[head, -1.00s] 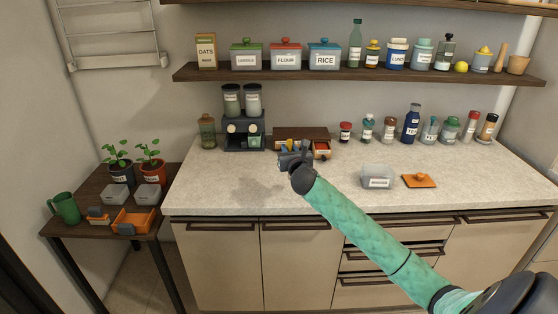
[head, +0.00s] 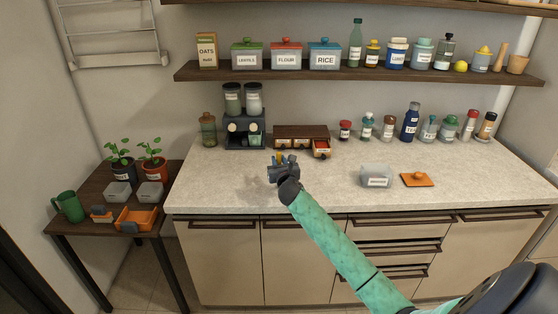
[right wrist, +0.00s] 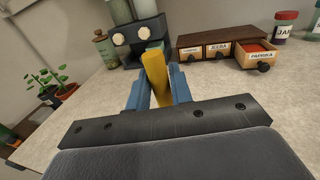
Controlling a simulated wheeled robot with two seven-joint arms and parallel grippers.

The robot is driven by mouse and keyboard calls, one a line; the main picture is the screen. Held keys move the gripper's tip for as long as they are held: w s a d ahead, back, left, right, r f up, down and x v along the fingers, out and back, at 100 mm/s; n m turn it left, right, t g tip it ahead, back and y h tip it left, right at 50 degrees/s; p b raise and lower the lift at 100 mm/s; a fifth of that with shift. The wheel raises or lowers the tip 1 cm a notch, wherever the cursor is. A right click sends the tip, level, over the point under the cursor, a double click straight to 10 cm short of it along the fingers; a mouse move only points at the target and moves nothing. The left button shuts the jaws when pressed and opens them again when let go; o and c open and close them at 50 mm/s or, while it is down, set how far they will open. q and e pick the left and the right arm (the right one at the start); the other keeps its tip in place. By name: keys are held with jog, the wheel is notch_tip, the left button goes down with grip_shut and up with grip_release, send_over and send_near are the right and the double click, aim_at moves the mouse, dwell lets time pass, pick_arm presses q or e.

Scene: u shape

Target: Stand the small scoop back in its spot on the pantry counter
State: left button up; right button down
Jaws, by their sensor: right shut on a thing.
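My right gripper (head: 283,168) is above the pantry counter (head: 240,188), in front of the small spice drawer box. It is shut on a yellow piece, seemingly the small scoop (right wrist: 155,76), which stands up between the blue fingers in the right wrist view. Only a little of the scoop (head: 280,155) shows in the head view, and its lower part is hidden by the gripper. I cannot tell whether it touches the counter. My left gripper is not in view.
The spice drawer box (head: 299,132) has its right drawer (right wrist: 259,55), labelled paprika, pulled out. A dark dispenser (head: 245,134) stands to its left. A clear container (head: 376,176) and an orange lid (head: 417,179) lie to the right. The counter's front left is clear.

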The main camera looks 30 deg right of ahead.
jog(key=shift+f, duration=0.2)
jog(key=c, duration=1.2)
grip_release()
jog(key=shift+c, duration=0.2)
jog(key=shift+r, duration=0.1)
